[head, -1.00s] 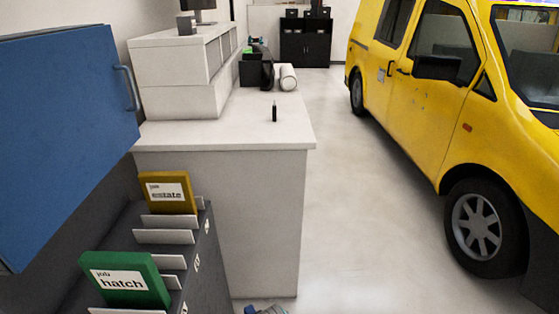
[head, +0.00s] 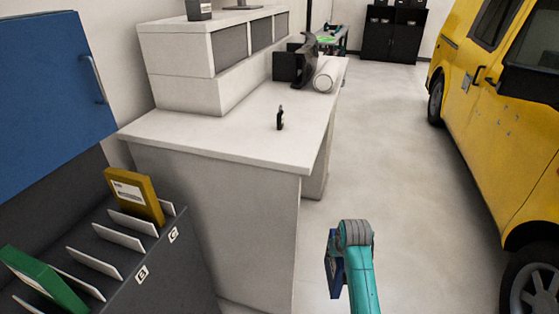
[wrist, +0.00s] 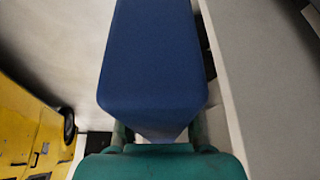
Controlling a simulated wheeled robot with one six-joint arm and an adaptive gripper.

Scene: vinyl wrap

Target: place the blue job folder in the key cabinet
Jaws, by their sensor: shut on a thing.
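My gripper (wrist: 158,132) is shut on the blue job folder (wrist: 154,55), which fills the upper middle of the wrist view. In the head view only a dark blue edge of the folder (head: 333,264) shows beside my teal arm, in front of the white counter. The fingertips are hidden in the head view. A blue wall cabinet (head: 50,85) with a grey handle hangs at the upper left; it looks like the key cabinet. Its front panel is in view, its inside is not. My gripper is well to its right and lower.
A dark rack (head: 170,275) under the cabinet holds a yellow folder (head: 135,195) and a green folder (head: 42,280) between pale dividers. A white counter (head: 240,140) with a small black item (head: 280,118) stands beyond. Open floor (head: 420,180) lies between counter and yellow van (head: 500,130).

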